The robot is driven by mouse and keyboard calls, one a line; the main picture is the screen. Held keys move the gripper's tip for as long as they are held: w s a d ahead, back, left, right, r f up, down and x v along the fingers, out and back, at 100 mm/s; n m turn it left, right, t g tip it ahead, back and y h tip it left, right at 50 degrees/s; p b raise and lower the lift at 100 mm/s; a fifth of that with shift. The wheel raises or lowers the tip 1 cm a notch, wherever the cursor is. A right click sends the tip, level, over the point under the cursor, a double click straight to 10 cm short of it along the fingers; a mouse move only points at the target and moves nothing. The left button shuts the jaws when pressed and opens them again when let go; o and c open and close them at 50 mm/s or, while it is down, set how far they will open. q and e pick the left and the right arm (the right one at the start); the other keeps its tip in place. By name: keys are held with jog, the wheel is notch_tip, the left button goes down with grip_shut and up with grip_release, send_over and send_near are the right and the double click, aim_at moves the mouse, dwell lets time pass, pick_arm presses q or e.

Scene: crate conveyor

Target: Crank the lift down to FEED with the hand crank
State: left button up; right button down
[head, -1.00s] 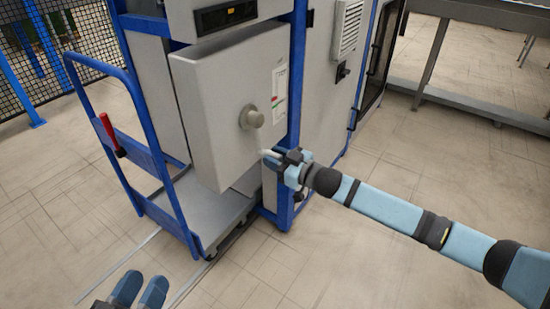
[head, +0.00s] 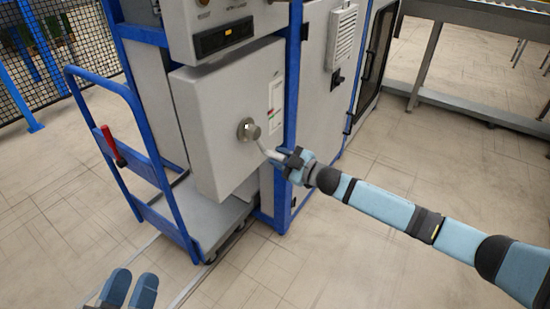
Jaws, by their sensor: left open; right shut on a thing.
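The hand crank (head: 262,147) sits on a round hub (head: 248,130) on the front of a grey box (head: 215,133). Its arm slopes down and right from the hub. My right gripper (head: 284,158) is shut on the crank's outer end, which its fingers hide. My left gripper (head: 127,292) is open and empty at the bottom left edge, low and apart from the machine. A dark display panel (head: 224,37) with small orange characters, too small to read, sits above the box.
A blue-framed cart (head: 152,168) with a red handle (head: 108,140) stands left of the box, close to it. A grey cabinet (head: 325,95) stands to the right. A conveyor frame (head: 470,107) is at the far right. The floor in front is clear.

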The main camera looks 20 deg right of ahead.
jog(key=shift+w+d+r+n, duration=0.35)
jog(key=shift+d+r+n, duration=0.15)
pick_arm(q)
jog(key=s+a+f+g+y+p, duration=0.1)
jog(key=a+f+g+y+p, duration=0.1)
jog(key=f, duration=0.3)
jog(key=s+a+f+g+y+p, duration=0.1)
jog(key=a+f+g+y+p, duration=0.1)
jog(key=a+f+g+p, duration=0.1)
notch_tip(320, 180, down, 4)
jog(key=shift+r+g+y+p, duration=0.2)
jog(key=shift+g+y+p, duration=0.25)
jog(key=shift+p, duration=0.7)
pick_arm(e)
jog(key=w+d+r+n, duration=0.3)
jog(key=d+r+n, duration=0.1)
jog(key=r+n, duration=0.4)
jog(key=n, duration=0.2)
jog(key=shift+r+n, duration=0.2)
jog(key=shift+n, duration=0.1)
jog(key=shift+w, duration=0.1)
pick_arm(q)
jog(key=shift+f, duration=0.15)
pick_arm(e)
jog(key=shift+a, duration=0.1)
